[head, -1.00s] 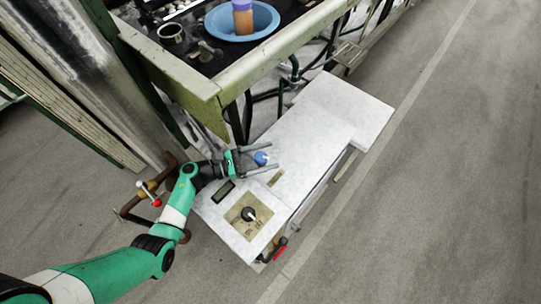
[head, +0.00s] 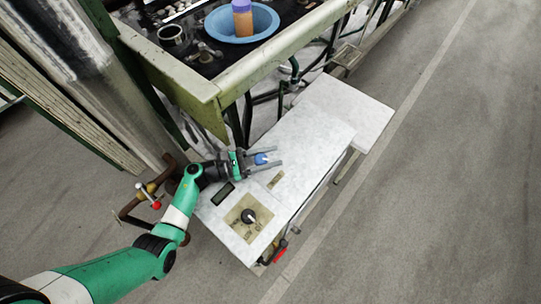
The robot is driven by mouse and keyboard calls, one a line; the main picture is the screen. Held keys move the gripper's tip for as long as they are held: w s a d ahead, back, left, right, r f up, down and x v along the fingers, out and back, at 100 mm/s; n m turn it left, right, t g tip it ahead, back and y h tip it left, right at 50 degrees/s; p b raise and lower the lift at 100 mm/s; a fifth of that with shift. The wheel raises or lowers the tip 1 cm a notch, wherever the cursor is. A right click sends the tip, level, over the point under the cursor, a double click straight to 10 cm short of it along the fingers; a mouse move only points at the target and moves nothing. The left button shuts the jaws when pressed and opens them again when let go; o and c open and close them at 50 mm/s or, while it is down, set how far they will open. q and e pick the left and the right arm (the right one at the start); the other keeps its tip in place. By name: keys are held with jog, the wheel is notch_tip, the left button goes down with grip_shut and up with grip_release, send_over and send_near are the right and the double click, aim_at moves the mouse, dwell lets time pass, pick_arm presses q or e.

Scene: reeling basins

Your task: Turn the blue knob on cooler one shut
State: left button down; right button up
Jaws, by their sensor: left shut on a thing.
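The cooler (head: 304,146) is a white box with a speckled top, standing low on the floor in the head view. The blue knob (head: 262,159) is on its top, toward the back left edge. My left gripper (head: 266,158) reaches in from the left with its two fingers on either side of the blue knob and is shut on it. The fingers hide part of the knob. My right gripper is not in view.
A black dial (head: 248,216) on a tan plate sits near the cooler's front. A pipe with a red-handled valve (head: 155,204) stands left of it. A bench with a blue basin (head: 241,22) is behind. Open floor lies right.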

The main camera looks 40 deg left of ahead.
pick_arm(q)
jog(key=shift+f+m+g+h+b, duration=0.2)
jog(key=shift+m+g+h+b, duration=0.15)
jog(key=shift+h+b, duration=0.35)
jog(key=m+g+h+b, duration=0.1)
jog(key=m+h+b, duration=0.1)
jog(key=b, duration=0.1)
jog(key=shift+s+d+g, duration=0.15)
jog(key=shift+d+g, duration=0.05)
jog(key=shift+g, duration=0.15)
jog(key=shift+s+d+r+m+g+h, duration=0.1)
jog(key=shift+s+d+m+g+h, duration=0.05)
jog(key=shift+m+g+h, duration=0.5)
jog(key=shift+s+d+r+m+g+h, duration=0.15)
jog(key=shift+m+g+h, duration=0.3)
jog(key=shift+g, duration=0.25)
jog(key=shift+s+f+m+g+h, duration=0.1)
jog(key=shift+m+g+h, duration=0.35)
jog(key=shift+g, duration=0.2)
jog(key=shift+c, duration=1.4)
grip_release()
